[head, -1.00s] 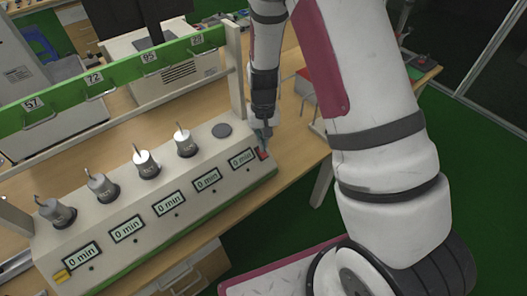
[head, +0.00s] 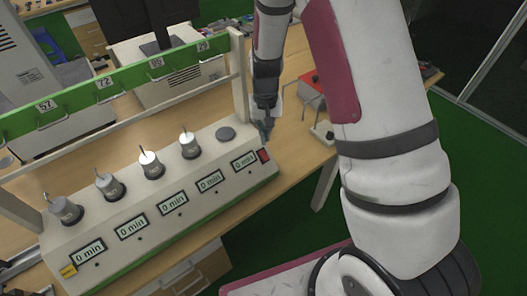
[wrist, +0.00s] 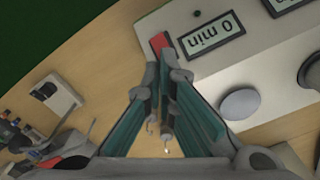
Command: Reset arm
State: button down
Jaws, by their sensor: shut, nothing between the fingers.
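My arm (head: 385,140) reaches forward over the right side of the table in the head view. My gripper (head: 265,136) points down at the right end of the testing device (head: 160,260). In the wrist view, my gripper (wrist: 163,62) is shut and its teal fingers hold nothing. The fingertips are close to the red switch (wrist: 158,42) at the device's end, which also shows in the head view (head: 265,155). I cannot tell whether they touch it.
Several metal weights (head: 188,145) stand along the device, and its displays read "0 min". A green numbered rack bar (head: 120,82) runs above it. A red-topped box (head: 312,87) sits behind my gripper to the right. Bare wooden table (head: 290,140) lies beside the device.

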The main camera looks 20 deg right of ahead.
jog(key=shift+r, duration=0.15)
jog(key=s+a+r+n+t, duration=0.1)
jog(key=s+r, duration=0.3)
jog(key=r, duration=0.7)
jog(key=s+r+t, duration=0.2)
jog(key=s+r, duration=0.2)
jog(key=r, duration=0.7)
jog(key=s+r+t, duration=0.1)
jog(key=s+r, duration=0.4)
jog(key=s, duration=0.3)
jog(key=s+d+r+n+t, duration=0.1)
jog(key=s+r, duration=0.3)
jog(key=s, duration=0.4)
jog(key=shift+s+r+t, duration=0.2)
jog(key=shift+r+t, duration=0.1)
jog(key=shift+r, duration=0.05)
jog(key=shift+w, duration=0.1)
